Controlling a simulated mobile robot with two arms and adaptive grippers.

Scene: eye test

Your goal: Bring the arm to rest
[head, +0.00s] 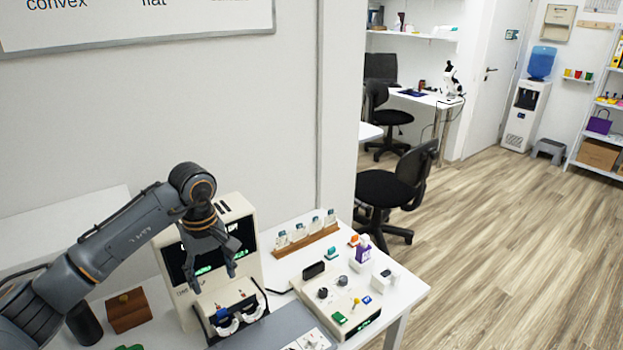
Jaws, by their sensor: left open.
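My left gripper (213,280) is in the head view, at the end of the dark grey arm that comes in from the left. Its fingers point down and are apart, with nothing between them. It hangs in front of a cream machine (243,213) with a dark screen and green lit marks, and covers part of that screen. A white trial frame with round lenses (240,314) sits below the gripper at the machine's base. My right gripper does not show.
The white table (408,290) holds a control box with knobs (340,296), a wooden rack of small bottles (306,238), a purple bottle (363,249) and a brown wooden box (128,310). A black office chair (395,190) stands behind the table. Wooden floor (500,260) at right is clear.

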